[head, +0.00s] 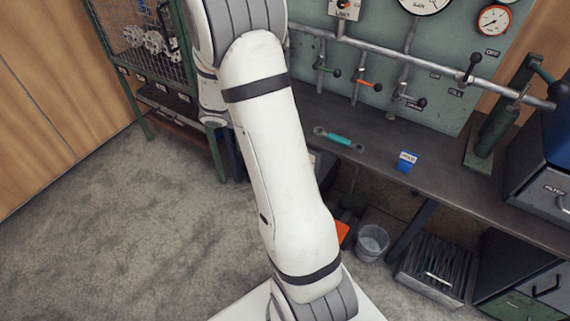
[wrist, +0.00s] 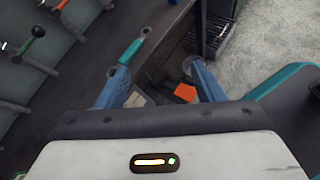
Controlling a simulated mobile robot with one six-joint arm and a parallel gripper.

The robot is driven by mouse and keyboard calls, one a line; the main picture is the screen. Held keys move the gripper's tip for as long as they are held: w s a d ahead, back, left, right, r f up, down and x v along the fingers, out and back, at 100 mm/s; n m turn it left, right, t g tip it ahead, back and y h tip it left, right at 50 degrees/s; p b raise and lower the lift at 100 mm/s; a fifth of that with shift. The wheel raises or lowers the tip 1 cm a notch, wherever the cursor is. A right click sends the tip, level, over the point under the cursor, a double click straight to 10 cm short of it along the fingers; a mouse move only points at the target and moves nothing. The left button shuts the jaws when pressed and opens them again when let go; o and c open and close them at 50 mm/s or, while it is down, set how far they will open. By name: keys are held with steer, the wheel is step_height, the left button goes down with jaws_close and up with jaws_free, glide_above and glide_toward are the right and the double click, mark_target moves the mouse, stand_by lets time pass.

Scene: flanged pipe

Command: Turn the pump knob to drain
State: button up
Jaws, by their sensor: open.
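A black-knobbed lever (head: 472,66) sits on the grey pipe (head: 420,63) at the upper right in the head view. Small labels stand around it, one reading OFF (head: 492,53) and one reading FILL (head: 455,92); a third is too small to read. It looks like the pump knob, but I cannot be sure. My gripper (wrist: 158,78) shows in the wrist view with two blue fingers spread apart and nothing between them. It points down past the bench edge, away from the lever. In the head view my gripper is out of sight; my arm crosses the middle.
A green hand pump (head: 495,125) stands at the right.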

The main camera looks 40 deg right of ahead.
steer(key=w+d+f+n+t+h+b, duration=0.3)
steer(key=f+n, duration=0.4)
steer(key=f, duration=0.7)
steer(key=w+d+f+n+t+h+b, duration=0.15)
steer(key=w+f+n+t+b, duration=0.3)
steer(key=f, duration=0.85)
steer(key=w+d+f+n+t+h+b, duration=0.1)
steer(key=w+d+f+n+t+b, duration=0.2)
steer(key=f+n, duration=0.8)
steer(key=w+d+f+m, duration=0.2)
steer(key=w+d+f, duration=0.1)
steer(key=d, duration=0.4)
steer(key=shift+w+m+t, duration=0.35)
steer(key=shift+w, duration=0.3)
steer(key=shift+c, duration=0.2)
